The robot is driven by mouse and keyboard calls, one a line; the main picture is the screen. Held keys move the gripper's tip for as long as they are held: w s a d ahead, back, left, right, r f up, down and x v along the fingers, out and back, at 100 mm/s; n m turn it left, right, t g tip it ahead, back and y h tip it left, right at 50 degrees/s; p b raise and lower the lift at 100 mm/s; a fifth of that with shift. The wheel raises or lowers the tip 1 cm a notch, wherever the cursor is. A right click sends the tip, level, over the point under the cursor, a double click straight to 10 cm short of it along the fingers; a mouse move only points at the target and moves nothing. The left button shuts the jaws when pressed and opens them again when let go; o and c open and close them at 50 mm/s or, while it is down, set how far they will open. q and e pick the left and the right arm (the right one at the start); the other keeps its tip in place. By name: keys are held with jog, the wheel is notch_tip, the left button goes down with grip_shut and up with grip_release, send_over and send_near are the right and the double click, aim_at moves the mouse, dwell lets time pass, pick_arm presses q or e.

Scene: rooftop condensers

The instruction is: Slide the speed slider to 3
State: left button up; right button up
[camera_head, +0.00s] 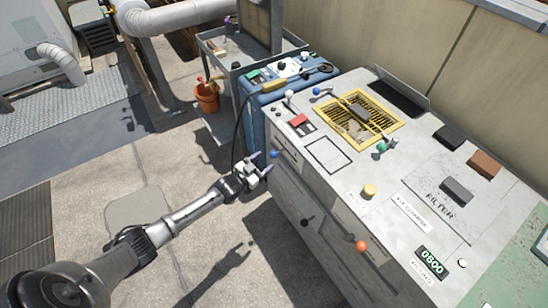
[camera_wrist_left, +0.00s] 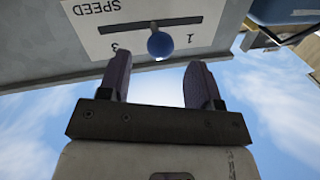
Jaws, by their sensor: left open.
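The speed slider's round blue knob (camera_wrist_left: 160,45) sits near the middle of its slot, between the marks 1 and 3. Its white SPEED label (camera_wrist_left: 150,22) appears upside down in the left wrist view, with 3 on the left and 1 on the right. In the head view the blue knob (camera_head: 274,154) is on the bench's front side, near its far left corner. My left gripper (camera_head: 261,163) is open and empty just in front of it. In the wrist view my left gripper's purple fingers (camera_wrist_left: 158,72) point at the knob, which lies just beyond the gap between their tips. My right gripper is not in view.
The grey bench (camera_head: 335,188) carries a yellow grate (camera_head: 362,120), and a black knob (camera_head: 305,222) and an orange knob (camera_head: 362,246) on its front. A blue cabinet (camera_head: 262,88) with a hanging dark cable adjoins its far end. Open floor lies left of the bench.

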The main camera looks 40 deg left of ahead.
aim_at(271, 157)
pick_arm(q)
jog(key=w, duration=0.2)
jog(key=w+b, duration=0.1)
jog(key=w, duration=0.1)
jog(key=shift+d+f, duration=0.1)
jog(key=shift+d, duration=0.1)
jog(key=shift+w+d+b, duration=0.1)
jog(key=shift+w+b, duration=0.4)
jog(key=shift+w, duration=0.25)
jog(key=shift+c, duration=1.4)
grip_shut()
